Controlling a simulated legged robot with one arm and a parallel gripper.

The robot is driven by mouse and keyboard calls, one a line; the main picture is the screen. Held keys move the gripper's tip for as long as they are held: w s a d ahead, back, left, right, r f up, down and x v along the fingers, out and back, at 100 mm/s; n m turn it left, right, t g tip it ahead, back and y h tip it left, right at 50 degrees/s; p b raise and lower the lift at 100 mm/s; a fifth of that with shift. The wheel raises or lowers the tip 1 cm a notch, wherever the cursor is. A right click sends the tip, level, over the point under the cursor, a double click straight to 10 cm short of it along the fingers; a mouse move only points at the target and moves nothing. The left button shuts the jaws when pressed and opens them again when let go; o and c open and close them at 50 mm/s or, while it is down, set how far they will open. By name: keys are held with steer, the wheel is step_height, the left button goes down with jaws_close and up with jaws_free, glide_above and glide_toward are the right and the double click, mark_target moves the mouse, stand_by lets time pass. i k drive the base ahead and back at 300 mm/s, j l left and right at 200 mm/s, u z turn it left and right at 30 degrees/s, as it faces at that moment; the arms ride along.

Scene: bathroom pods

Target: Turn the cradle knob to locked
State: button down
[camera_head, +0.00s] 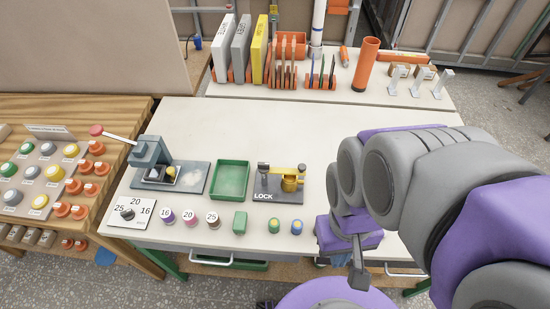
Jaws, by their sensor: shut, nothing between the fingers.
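The cradle is a small dark grey fixture (268,186) marked LOCK on its front face, standing on the white table. Which way the knob is set is too small to tell. My gripper (359,278) is shut and empty. It points down near the table's front edge, to the right of and nearer than the cradle, apart from it.
A green tray (230,179) and a grey lever press (170,172) stand left of the cradle. Orange racks (290,66) stand behind. Table behind the cradle is clear.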

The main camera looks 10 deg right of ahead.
mark_target(263, 167)
steer(key=l+u, duration=0.4)
steer(key=k+l+u, duration=0.15)
steer(key=u, duration=0.2)
